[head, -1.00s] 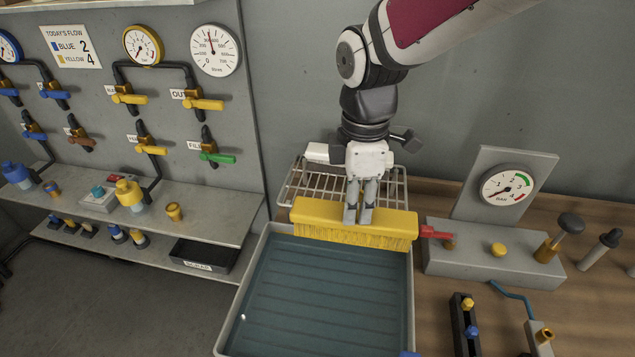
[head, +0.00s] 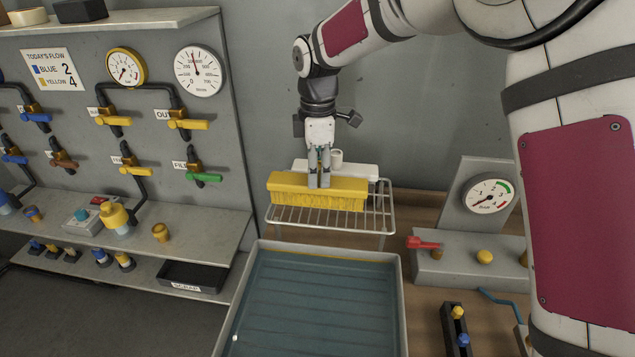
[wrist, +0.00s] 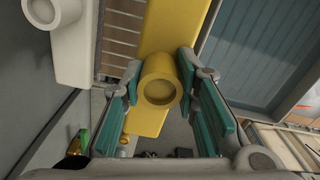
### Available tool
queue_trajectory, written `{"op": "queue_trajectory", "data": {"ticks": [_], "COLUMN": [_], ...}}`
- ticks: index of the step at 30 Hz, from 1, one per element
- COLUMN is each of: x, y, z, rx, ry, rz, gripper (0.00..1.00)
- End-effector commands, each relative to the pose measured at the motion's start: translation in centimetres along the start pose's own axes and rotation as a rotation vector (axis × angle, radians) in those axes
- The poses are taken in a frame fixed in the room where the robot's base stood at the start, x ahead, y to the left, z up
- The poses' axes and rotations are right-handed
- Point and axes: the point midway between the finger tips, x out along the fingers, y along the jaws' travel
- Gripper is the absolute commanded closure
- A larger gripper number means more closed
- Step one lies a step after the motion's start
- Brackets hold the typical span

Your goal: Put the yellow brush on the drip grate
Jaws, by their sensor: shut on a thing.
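My gripper (head: 319,184) is shut on the yellow brush (head: 345,187), holding it level with its bristles down. In the wrist view the fingers (wrist: 160,92) close on the brush's round yellow stub, with the yellow block (wrist: 168,28) running past them. The drip grate (head: 378,216) is a wire rack behind the blue tray, and its slats also show in the wrist view (wrist: 120,40). The brush is over the grate's front and left part. I cannot tell whether the bristles touch the wires.
A white block with a round stub (head: 360,171) lies at the grate's back, close behind the brush. The blue-floored tray (head: 315,305) is in front and empty. A gauge panel with a red lever (head: 424,243) stands right. The valve board and shelf (head: 215,228) are left.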

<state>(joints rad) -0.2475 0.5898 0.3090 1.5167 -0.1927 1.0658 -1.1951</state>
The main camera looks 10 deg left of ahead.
Motion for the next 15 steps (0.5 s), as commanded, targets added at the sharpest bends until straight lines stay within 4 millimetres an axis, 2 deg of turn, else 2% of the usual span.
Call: {"op": "queue_trajectory", "data": {"ticks": [7, 15], "x": [3.2, 3.5], "y": [-0.1, 0.1], "z": [-0.1, 0.0], "rx": [0.0, 0.0], "ry": [0.0, 0.0], "rz": [-0.003, 0.0], "gripper": [1.0, 1.0]}}
